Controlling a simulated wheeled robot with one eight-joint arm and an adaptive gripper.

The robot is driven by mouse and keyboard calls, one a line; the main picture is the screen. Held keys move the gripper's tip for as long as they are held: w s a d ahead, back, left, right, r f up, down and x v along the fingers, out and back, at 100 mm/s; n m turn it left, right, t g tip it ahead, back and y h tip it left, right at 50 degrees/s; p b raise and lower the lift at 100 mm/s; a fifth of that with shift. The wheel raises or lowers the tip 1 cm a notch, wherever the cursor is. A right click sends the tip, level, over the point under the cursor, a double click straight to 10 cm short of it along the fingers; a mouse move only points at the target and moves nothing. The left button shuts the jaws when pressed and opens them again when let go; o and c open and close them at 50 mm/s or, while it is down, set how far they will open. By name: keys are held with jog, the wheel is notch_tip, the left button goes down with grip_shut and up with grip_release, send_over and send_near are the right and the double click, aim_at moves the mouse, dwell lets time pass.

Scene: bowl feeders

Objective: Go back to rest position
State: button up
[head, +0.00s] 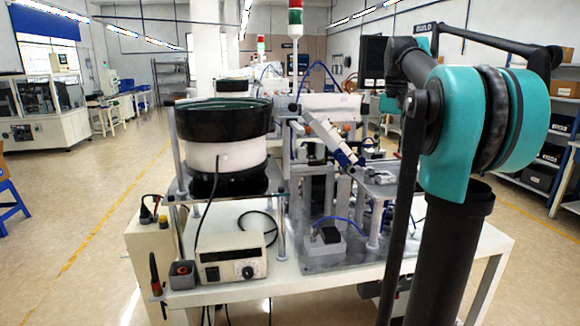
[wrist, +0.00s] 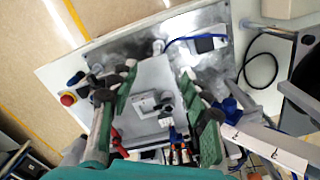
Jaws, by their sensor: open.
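My gripper (wrist: 158,76) shows in the wrist view with its two green, dark-padded fingers spread wide apart. Nothing is held between them. Below the fingers is a grey plate (wrist: 150,82) with a small white block (wrist: 146,104) on it, part of the feeder machine. I cannot tell the exact height of the fingers above it. In the head view my teal and black arm stands at the right, and my fingers cannot be made out there.
A bowl feeder (head: 222,150) with a black bowl stands on the white table (head: 340,284), with a controller box (head: 232,262) before it. A red button (wrist: 68,99) sits at the table edge. Shelves (head: 545,150) stand at right; open floor (head: 60,210) lies at left.

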jog(key=s+a+f+n+t, duration=0.1)
jog(key=s+a+f, duration=0.2)
jog(key=s+f, duration=0.4)
jog(key=s+a+f+n+t, duration=0.1)
jog(key=s+a+f, duration=0.3)
jog(key=f, duration=1.4)
jog(key=s+a+f+n+t, duration=0.2)
jog(key=s+a+f, duration=0.1)
jog(key=s+f, duration=0.9)
jog(key=shift+a+f, duration=0.3)
jog(key=shift+f, duration=0.55)
jog(key=shift+c, duration=0.3)
